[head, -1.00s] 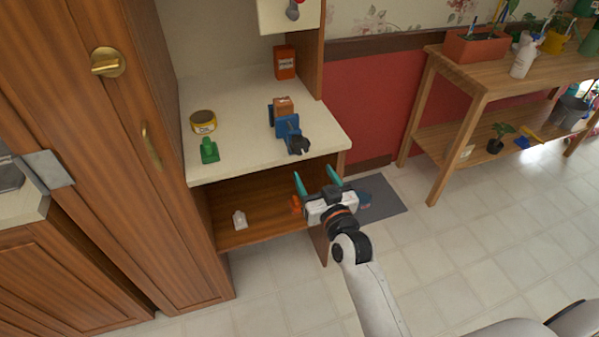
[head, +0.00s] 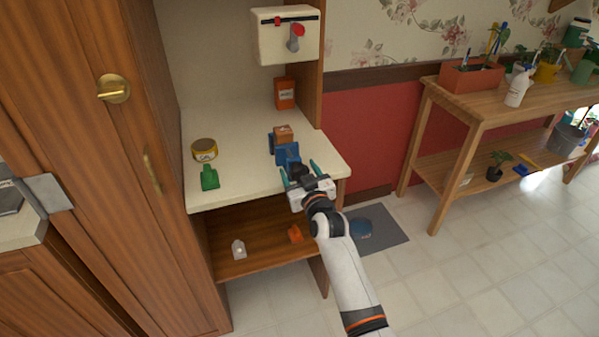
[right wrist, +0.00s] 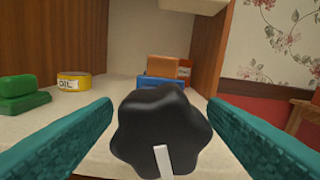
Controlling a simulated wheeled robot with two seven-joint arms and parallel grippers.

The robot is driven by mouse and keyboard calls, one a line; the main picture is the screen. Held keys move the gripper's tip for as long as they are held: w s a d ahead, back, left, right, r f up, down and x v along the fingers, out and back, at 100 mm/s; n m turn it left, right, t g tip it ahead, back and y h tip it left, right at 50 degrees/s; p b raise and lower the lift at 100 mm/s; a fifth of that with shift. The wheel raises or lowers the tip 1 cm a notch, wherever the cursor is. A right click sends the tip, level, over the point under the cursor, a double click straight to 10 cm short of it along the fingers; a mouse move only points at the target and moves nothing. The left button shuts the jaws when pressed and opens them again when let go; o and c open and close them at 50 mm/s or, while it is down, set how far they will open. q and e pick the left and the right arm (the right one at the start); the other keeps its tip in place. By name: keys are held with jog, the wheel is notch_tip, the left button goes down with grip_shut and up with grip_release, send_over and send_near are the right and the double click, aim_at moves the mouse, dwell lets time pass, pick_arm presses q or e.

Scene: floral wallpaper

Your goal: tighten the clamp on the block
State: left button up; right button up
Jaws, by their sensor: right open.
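The blue clamp (head: 286,152) stands on the cream worktop near its right front edge. An orange-brown block (head: 283,132) sits at the clamp's far end; it also shows in the right wrist view (right wrist: 165,67). The clamp's black lobed knob (right wrist: 162,130) faces the wrist camera, with a white mark pointing down. My right gripper (head: 298,172) is open at the front of the clamp. Its teal fingers stand on either side of the knob, apart from it in the right wrist view (right wrist: 160,125). My left gripper is not in view.
A yellow oil tin (head: 204,150) and a green object (head: 209,178) stand left on the worktop (head: 235,125). An orange box (head: 285,93) stands behind. A shelf (head: 265,240) below holds two small objects. A plant bench (head: 430,150) stands right.

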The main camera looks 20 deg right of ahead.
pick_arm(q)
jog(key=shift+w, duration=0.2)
pick_arm(e)
jog(key=shift+c, duration=0.8)
jog(key=c, duration=0.8)
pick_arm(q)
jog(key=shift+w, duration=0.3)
pick_arm(e)
jog(key=shift+c, duration=0.2)
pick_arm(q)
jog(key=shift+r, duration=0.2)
pick_arm(e)
jog(key=shift+m, duration=0.3)
jog(key=shift+r+m+p, duration=0.1)
jog(key=shift+m+p, duration=0.45)
jog(key=shift+m, duration=0.45)
jog(key=m, duration=0.2)
jog(key=shift+m+p, duration=0.3)
jog(key=shift+p, duration=0.1)
pick_arm(q)
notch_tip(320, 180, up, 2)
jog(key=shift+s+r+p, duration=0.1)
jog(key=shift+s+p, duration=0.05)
jog(key=shift+p, duration=0.2)
pick_arm(e)
jog(key=m, duration=0.5)
jog(key=shift+d+m, duration=0.1)
jog(key=shift+m, duration=0.3)
